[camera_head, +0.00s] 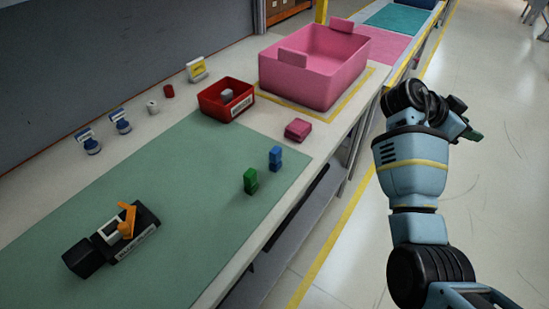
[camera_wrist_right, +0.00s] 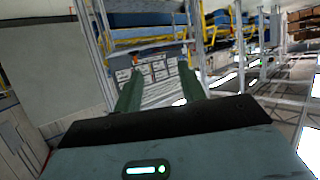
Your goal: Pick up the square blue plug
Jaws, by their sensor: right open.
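The square blue plug (camera_head: 275,158) stands upright on the green mat (camera_head: 190,165), near the mat's right edge, in the head view. A green plug (camera_head: 250,181) stands just in front of it to the left. My right gripper (camera_head: 476,134) is raised over the floor at the right, well away from the blue plug and partly hidden by its own arm. In the right wrist view its two green fingers (camera_wrist_right: 160,90) are apart with nothing between them. The plug does not show in that view. My left gripper is not in view.
A black module (camera_head: 145,238) with an orange lever lies on the mat at the left. A small pink block (camera_head: 298,130), a red bin (camera_head: 211,104) and a large pink crate (camera_head: 295,86) stand behind the blue plug. Several small parts line the wall side. The mat's middle is clear.

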